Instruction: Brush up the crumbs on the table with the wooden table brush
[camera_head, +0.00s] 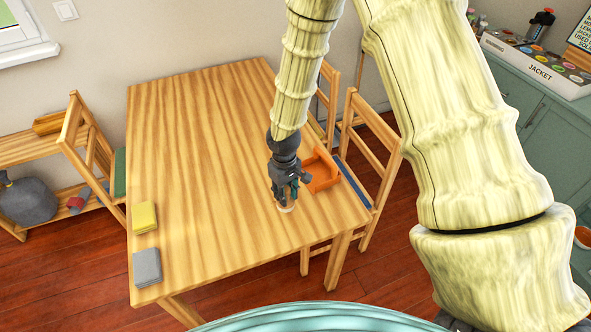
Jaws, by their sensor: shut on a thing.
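My gripper (287,195) points down over the right part of the wooden table (200,150), close to its front right edge. It is shut on a small pale wooden thing, which looks like the table brush (287,208). The brush shows only as a light rim beneath the fingers, at or near the table top; the rest is hidden. I cannot make out crumbs on the table at this size.
An orange open container (322,172), perhaps a dustpan, lies right beside my gripper at the table's right edge. A yellow block (144,217) and a grey block (147,267) lie at the left edge. Chairs (371,150) stand at the sides. The table's middle is clear.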

